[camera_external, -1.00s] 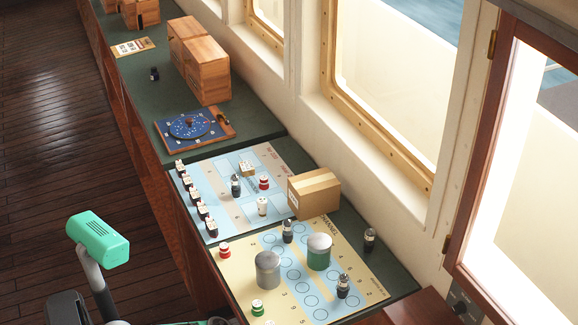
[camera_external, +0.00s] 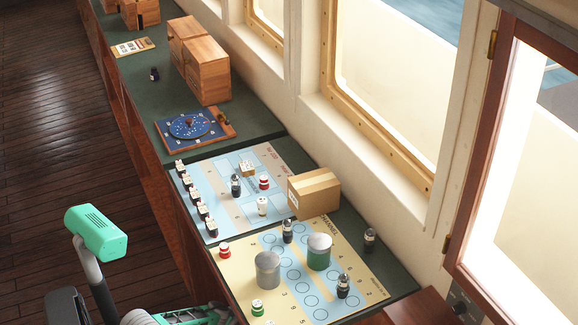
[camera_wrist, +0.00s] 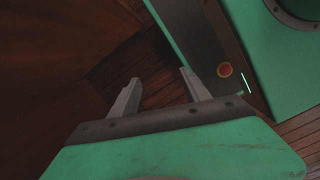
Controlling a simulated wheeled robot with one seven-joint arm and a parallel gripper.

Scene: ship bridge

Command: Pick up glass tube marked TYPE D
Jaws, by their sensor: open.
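Several small dark tube-like pieces with pale bands stand on the counter in the external view. One (camera_external: 236,186) is on the blue-and-white board, one (camera_external: 288,232) at the back of the yellow board, one (camera_external: 343,287) at its right, and one (camera_external: 370,239) on the bare green top. I cannot read any marking, so I cannot tell which is TYPE D. My gripper (camera_wrist: 160,82) is open and empty in the wrist view, over dark wood and beside my green base. It is not clearly seen in the external view, where my arm shows low at the bottom edge.
The yellow board (camera_external: 235,275) also bears a grey cylinder (camera_external: 267,270), a green cylinder with a pale top (camera_external: 319,252) and small red and green pieces. A cardboard box (camera_external: 314,192) stands behind. Small dark pieces (camera_external: 195,195) line the blue-and-white board's left edge.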

